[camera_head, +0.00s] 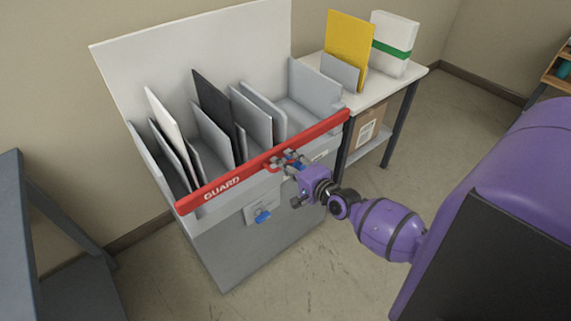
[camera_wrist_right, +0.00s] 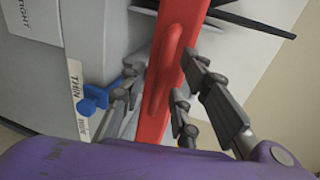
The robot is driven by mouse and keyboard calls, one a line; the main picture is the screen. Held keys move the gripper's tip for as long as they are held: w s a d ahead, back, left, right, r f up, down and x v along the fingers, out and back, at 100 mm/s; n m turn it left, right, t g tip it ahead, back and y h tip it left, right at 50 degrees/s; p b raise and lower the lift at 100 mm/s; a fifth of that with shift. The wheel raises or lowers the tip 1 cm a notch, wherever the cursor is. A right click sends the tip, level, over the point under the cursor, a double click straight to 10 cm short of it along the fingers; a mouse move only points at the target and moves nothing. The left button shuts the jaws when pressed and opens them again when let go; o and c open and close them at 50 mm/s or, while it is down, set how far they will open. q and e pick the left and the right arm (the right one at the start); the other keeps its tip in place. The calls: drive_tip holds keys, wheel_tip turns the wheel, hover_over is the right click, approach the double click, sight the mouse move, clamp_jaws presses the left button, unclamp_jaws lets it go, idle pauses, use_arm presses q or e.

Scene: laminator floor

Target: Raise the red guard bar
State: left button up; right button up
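The red guard bar (camera_head: 222,184), marked GUARD, runs along the front upper edge of a grey slotted machine. It lies low across the front, its right end higher in the picture. In the right wrist view the bar (camera_wrist_right: 160,105) runs through the middle and carries a raised red grip ridge (camera_wrist_right: 172,62). My right gripper (camera_head: 284,161) is at the bar, right of its middle. In the wrist view its open fingers (camera_wrist_right: 162,82) stand on both sides of the bar. Whether they touch it is unclear. My left gripper is out of view.
The grey machine (camera_head: 262,249) holds several upright panels and has a blue knob (camera_head: 263,216) on its front. A second blue control (camera_head: 291,157) is beside my right gripper. A side table (camera_head: 385,88) carries a yellow folder (camera_head: 350,45) and a white-green box (camera_head: 392,42).

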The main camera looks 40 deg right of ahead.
drive_tip(key=shift+w, duration=0.25)
drive_tip(key=shift+c, duration=0.3)
clamp_jaws()
drive_tip(key=shift+w, duration=0.1)
